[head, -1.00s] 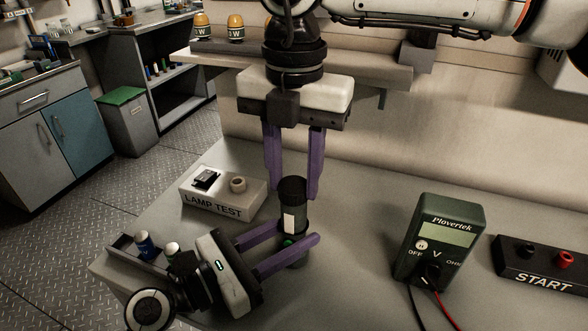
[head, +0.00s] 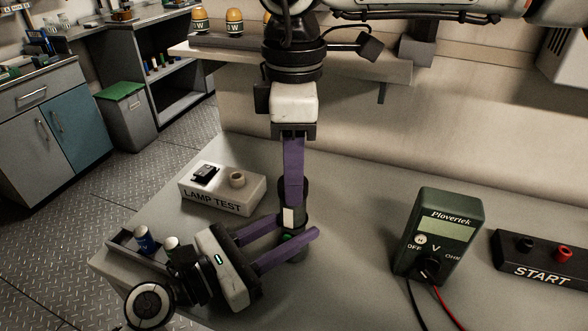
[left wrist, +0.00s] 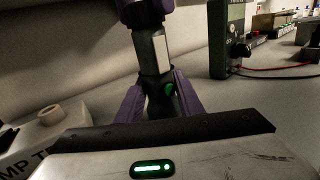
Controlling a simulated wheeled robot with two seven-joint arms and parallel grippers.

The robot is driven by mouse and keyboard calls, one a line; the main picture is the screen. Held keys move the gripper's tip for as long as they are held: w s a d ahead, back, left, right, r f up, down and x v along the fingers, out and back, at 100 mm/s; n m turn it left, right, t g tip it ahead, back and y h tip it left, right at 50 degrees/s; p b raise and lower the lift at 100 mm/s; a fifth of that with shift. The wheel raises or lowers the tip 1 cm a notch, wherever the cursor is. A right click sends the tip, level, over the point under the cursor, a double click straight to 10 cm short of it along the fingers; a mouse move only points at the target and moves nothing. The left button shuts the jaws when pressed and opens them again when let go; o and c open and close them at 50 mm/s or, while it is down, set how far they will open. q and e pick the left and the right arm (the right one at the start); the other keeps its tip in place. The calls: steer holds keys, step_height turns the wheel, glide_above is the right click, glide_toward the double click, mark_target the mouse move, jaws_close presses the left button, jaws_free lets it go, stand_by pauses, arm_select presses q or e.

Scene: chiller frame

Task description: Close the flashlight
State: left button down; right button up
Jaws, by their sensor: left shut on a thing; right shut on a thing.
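My right gripper (head: 293,190) points down from above and is shut on the flashlight's upper part. In the left wrist view the flashlight's dark body (left wrist: 158,88) stands between the purple left fingers, with the right fingers around its top. The joint between cap and body is too small to judge.
The lamp test box (head: 222,190) stands at left behind my left gripper. A tray (head: 122,241) with batteries (head: 144,242) lies at the bench's left edge.

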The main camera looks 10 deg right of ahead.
steer(key=m, duration=0.1)
steer(key=s+m, duration=0.1)
steer(key=m, duration=0.1)
steer(key=shift+s+a+f+m, duration=0.15)
steer(key=shift+a+f+m, duration=0.15)
steer(key=shift+m, duration=0.1)
steer(key=shift+w+d+r+m, duration=0.2)
steer(key=shift+w+m, duration=0.1)
steer(key=shift+m, duration=0.4)
steer(key=shift+w+d, duration=0.1)
steer(key=shift+w, duration=0.1)
steer(key=o, duration=1)
steer(key=shift+w, duration=0.1)
steer(key=shift+r, duration=0.1)
steer(key=shift+r, duration=2.3)
